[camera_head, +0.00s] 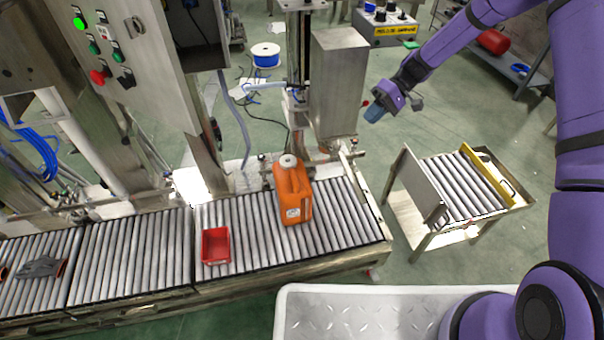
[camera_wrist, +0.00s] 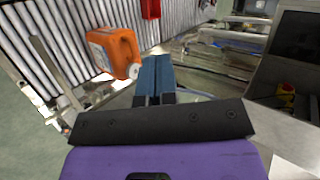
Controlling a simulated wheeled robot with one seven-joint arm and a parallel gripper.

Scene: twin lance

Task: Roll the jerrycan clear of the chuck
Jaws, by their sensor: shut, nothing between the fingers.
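The orange jerrycan (camera_head: 292,198) stands upright on the roller conveyor (camera_head: 345,225), with its pale cap (camera_head: 288,160) at the top, close in front of the filling column (camera_head: 298,60). A white label shows low on its side. It also shows in the wrist view (camera_wrist: 122,46), left of my fingers. I cannot clearly make out the chuck or whether it touches the cap. My gripper (camera_head: 374,114) is shut and empty, in the air to the right of the column's steel box. Its blue fingers (camera_wrist: 154,75) are together in the wrist view, apart from the jerrycan.
A red bin (camera_head: 216,246) sits on the rollers left of the jerrycan. A dark glove (camera_head: 40,266) lies farther left. The steel box (camera_head: 340,85) stands between my gripper and the column. A roller cart (camera_head: 452,185) with a raised plate stands right, across a floor gap.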

